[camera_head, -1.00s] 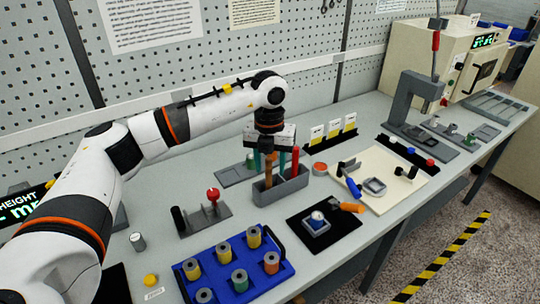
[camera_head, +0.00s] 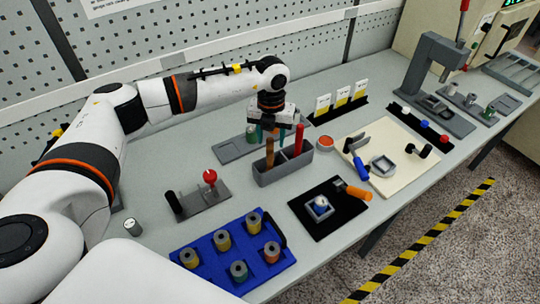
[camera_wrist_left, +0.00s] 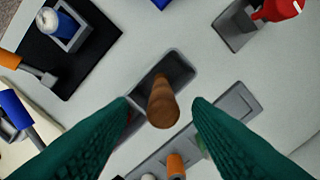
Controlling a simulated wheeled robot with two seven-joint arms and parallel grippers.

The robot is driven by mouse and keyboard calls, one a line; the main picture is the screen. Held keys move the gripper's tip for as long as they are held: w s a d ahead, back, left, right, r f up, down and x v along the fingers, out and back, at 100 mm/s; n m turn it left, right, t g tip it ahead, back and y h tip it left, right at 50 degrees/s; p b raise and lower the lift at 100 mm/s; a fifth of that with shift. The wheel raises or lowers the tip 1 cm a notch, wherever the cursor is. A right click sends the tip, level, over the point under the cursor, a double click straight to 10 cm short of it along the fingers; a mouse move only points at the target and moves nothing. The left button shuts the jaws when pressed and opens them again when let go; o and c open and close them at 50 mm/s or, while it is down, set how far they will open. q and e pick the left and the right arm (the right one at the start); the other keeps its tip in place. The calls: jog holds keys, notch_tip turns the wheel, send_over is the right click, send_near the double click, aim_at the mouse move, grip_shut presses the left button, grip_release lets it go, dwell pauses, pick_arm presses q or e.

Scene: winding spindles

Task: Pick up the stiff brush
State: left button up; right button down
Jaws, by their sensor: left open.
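A brush-like tool with a round brown wooden handle (camera_head: 269,155) stands upright in the grey two-slot holder (camera_head: 285,173). Its lower end is hidden in the holder, so I cannot see bristles. A red handle (camera_head: 299,139) stands in the other slot. My left gripper (camera_head: 268,134) points down above the holder, open. In the left wrist view its green fingers lie either side of the brown handle (camera_wrist_left: 163,104), with gaps showing on both sides. My right gripper is not in view.
A blue tray (camera_head: 205,270) of spools and a black mat (camera_head: 318,225) with an orange-handled tool lie in front. A grey stand with a red knob (camera_head: 209,177) is to the left. A cream board (camera_head: 385,175) with tools lies right. A flat grey tray (camera_head: 230,152) lies behind.

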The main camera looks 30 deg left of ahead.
aim_at(270, 148)
pick_arm(q)
jog(key=f, duration=0.1)
jog(key=f+p, duration=0.2)
jog(key=shift+s+f, duration=0.25)
jog(key=shift+f, duration=0.5)
jog(key=c, duration=0.9)
grip_shut()
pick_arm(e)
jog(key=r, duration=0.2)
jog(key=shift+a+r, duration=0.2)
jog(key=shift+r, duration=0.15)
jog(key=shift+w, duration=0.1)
